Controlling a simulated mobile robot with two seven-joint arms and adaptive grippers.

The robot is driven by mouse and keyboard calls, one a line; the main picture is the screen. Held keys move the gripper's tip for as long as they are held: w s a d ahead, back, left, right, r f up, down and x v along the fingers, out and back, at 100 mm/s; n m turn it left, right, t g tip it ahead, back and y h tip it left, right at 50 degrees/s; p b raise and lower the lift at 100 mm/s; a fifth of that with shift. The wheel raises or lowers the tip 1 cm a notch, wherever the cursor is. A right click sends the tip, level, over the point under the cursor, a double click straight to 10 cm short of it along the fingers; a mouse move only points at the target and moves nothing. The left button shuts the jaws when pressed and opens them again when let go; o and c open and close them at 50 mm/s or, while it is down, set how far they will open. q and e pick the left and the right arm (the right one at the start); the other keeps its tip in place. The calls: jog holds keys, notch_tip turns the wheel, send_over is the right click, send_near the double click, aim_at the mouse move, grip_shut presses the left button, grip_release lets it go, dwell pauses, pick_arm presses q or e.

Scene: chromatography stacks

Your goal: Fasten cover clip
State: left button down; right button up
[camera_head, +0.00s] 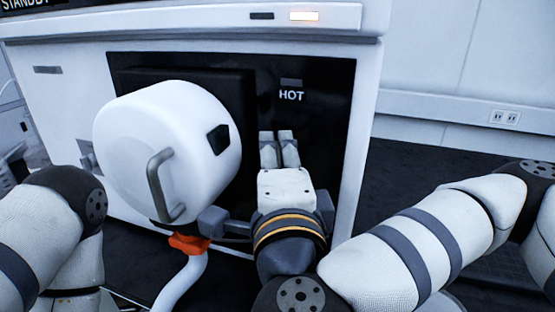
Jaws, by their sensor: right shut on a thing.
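A rounded white cover (170,135) with a grey bar handle (160,182) stands out from the black front panel of the white instrument. A small dark square piece (218,139) sits on the cover's right side; I cannot tell whether it is the cover clip.
An orange fitting (188,244) with a white hose (182,283) hangs below the cover, near my right wrist. A wall socket (504,117) is at the far right. The dark floor to the right looks clear.

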jog(key=shift+r, duration=0.15)
jog(key=o, duration=1.2)
jog(key=shift+w, duration=0.1)
jog(key=shift+c, duration=0.2)
